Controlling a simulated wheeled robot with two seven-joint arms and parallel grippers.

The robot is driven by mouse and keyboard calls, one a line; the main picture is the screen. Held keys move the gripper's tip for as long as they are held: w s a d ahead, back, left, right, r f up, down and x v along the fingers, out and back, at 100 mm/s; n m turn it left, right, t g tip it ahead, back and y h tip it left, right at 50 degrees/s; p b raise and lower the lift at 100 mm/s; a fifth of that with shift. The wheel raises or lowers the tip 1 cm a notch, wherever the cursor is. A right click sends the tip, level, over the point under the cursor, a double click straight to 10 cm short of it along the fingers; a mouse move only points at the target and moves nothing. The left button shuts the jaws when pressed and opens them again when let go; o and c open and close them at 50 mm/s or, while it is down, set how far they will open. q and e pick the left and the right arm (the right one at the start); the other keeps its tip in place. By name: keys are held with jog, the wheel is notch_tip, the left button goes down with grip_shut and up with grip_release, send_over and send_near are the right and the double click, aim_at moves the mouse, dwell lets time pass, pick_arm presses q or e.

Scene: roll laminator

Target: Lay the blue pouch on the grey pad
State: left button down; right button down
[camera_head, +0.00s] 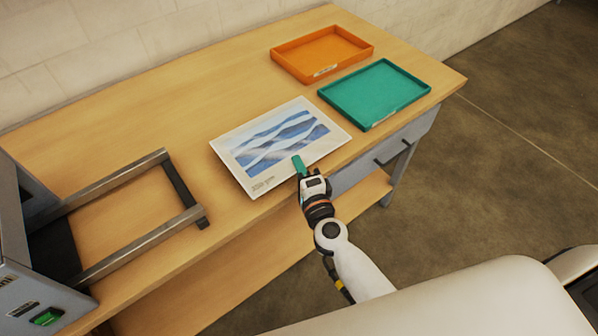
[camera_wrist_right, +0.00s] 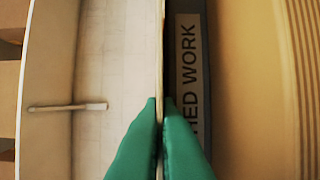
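The pouch (camera_head: 280,145) is a white sheet with a blue mountain picture, above the front part of the table right of its middle. In the right wrist view the fingers (camera_wrist_right: 160,110) close from both sides on the pouch, seen edge-on as a thin line (camera_wrist_right: 160,50). A dark grey strip (camera_wrist_right: 181,30) beside it, labelled "HED WORK", may be the grey pad. In the head view no pad shows; the pouch may hide it. My left gripper is not in view.
An orange tray (camera_head: 277,63) and a teal tray (camera_head: 323,99) stand at the table's right end. The laminator (camera_head: 25,275) with its metal rails (camera_head: 118,178) is at the left. The wooden table (camera_head: 170,110) is clear behind the pouch.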

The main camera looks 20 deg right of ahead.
jog(key=shift+w+d+f, duration=0.1)
jog(key=c, duration=2.1)
grip_release()
jog(key=shift+f, duration=0.15)
jog(key=o, duration=0.4)
